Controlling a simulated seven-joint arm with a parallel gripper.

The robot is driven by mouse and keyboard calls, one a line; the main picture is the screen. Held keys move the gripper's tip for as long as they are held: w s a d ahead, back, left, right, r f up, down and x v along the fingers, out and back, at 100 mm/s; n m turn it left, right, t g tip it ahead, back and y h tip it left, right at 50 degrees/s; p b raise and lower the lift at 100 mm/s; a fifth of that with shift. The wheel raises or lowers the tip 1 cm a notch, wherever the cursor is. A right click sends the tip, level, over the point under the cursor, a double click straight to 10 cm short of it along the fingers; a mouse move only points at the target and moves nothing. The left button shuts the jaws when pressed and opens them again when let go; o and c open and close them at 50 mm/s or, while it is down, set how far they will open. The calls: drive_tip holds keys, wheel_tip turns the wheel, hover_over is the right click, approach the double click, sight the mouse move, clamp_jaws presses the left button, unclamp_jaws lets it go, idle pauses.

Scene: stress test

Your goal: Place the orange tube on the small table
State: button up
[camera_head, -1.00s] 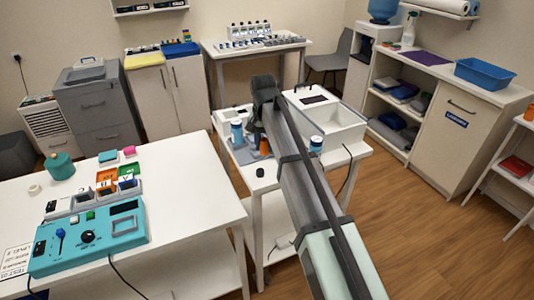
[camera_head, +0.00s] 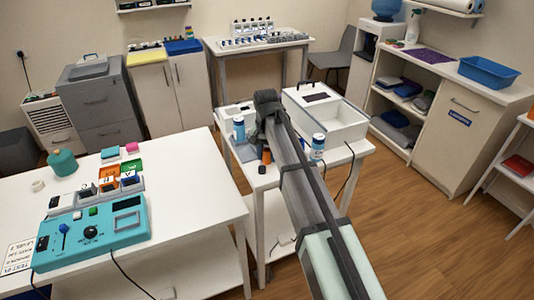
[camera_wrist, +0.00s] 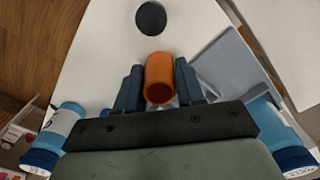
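The orange tube (camera_head: 266,157) is low over the middle white table in the head view, beside a small black disc (camera_head: 261,170). In the wrist view the orange tube (camera_wrist: 160,66) sits between the two dark blue fingers of my gripper (camera_wrist: 159,84), close against both. Its dark open end faces the camera. My gripper looks shut on it. In the head view the arm hides most of the fingers. I cannot tell whether the tube's lower end touches the table. The middle white table (camera_head: 262,182) is smaller than the left one.
Blue-and-white bottles stand left (camera_head: 239,130) and right (camera_head: 318,148) of my gripper. A grey pad (camera_head: 246,153) and a white box with a handle (camera_head: 335,118) share the table. The left white table (camera_head: 190,200) carries a teal device (camera_head: 92,235) and has bare room at its right.

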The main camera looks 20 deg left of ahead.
drive_tip(key=shift+o, duration=0.3)
drive_tip(key=shift+r, duration=0.1)
wheel_tip(320, 180, up, 12)
idle(0.5)
idle(0.3)
drive_tip(key=s+d+f+n+g+y, duration=0.1)
drive_tip(key=s+d+f, duration=0.3)
drive_tip(key=d+f, duration=0.8)
drive_tip(key=s+d+f, duration=0.5)
drive_tip(key=d+f, duration=0.3)
drive_tip(key=f, duration=0.7)
drive_tip(key=s+d+f+n+g+y, duration=0.1)
drive_tip(key=s+d+f, duration=0.3)
drive_tip(key=d+f, duration=0.8)
drive_tip(key=s+d+f+m+g, duration=0.1)
drive_tip(key=s+d+f, duration=0.3)
drive_tip(key=s+f, duration=0.3)
drive_tip(key=s+d+f+m+g+h, duration=0.1)
drive_tip(key=s+d+f+g, duration=0.1)
drive_tip(key=s+d+f, duration=0.2)
drive_tip(key=s+d+f+m+g, duration=0.1)
drive_tip(key=s+d+f, duration=0.3)
drive_tip(key=s+f, duration=0.6)
drive_tip(key=s, duration=0.8)
drive_tip(key=shift+s+d+f+g+h, duration=0.2)
drive_tip(key=shift+d+f+g+h, duration=0.1)
drive_tip(key=shift+h, duration=0.1)
